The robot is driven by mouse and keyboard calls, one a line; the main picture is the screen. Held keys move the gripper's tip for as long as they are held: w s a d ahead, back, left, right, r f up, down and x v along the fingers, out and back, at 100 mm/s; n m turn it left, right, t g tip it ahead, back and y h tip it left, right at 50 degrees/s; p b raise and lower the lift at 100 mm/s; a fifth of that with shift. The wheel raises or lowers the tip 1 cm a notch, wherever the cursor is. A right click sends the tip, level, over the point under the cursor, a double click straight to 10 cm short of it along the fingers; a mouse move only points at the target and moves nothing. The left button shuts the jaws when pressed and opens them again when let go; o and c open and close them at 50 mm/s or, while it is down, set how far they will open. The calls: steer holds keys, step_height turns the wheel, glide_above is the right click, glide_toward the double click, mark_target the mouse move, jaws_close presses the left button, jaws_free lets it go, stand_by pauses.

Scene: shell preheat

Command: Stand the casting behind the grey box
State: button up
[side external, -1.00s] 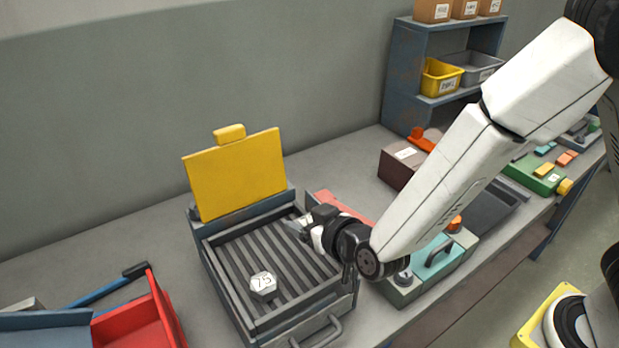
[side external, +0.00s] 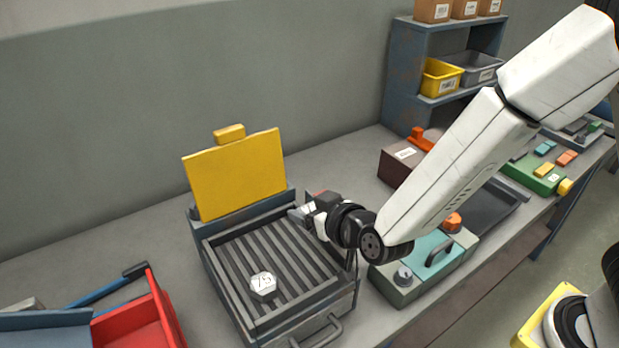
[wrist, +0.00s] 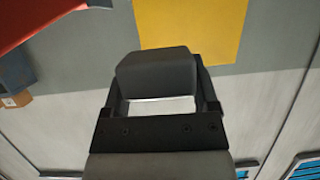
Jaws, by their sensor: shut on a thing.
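A dark grey open box (side external: 205,262) with a slatted floor and a front handle stands on the bench in the side view. Its yellow lid (side external: 236,175) stands raised at the back. My gripper (side external: 307,212) is over the box's back right corner and is shut on a small grey piece (side external: 297,214), apparently the casting. The held piece's full shape is mostly hidden in the side view. A white hexagonal piece marked 75 (side external: 263,284) lies on the slats.
A red tray (side external: 140,320) is at the front left. A grey-green case with a teal top (side external: 425,262) stands right of the box. A brown block (side external: 398,165) and a blue shelf (side external: 400,80) are farther back. Bench left of the yellow lid is clear.

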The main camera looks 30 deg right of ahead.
steer(key=w+d+r, duration=0.3)
steer(key=d+r, duration=0.3)
steer(key=d, duration=1.1)
step_height(320, 180, down, 6)
steer(key=s+d, duration=0.1)
steer(key=d, duration=0.2)
steer(key=shift+s+f+m+h, duration=0.2)
steer(key=shift+f+m+h, duration=0.1)
steer(key=shift+h, duration=0.1)
steer(key=shift+r, duration=0.15)
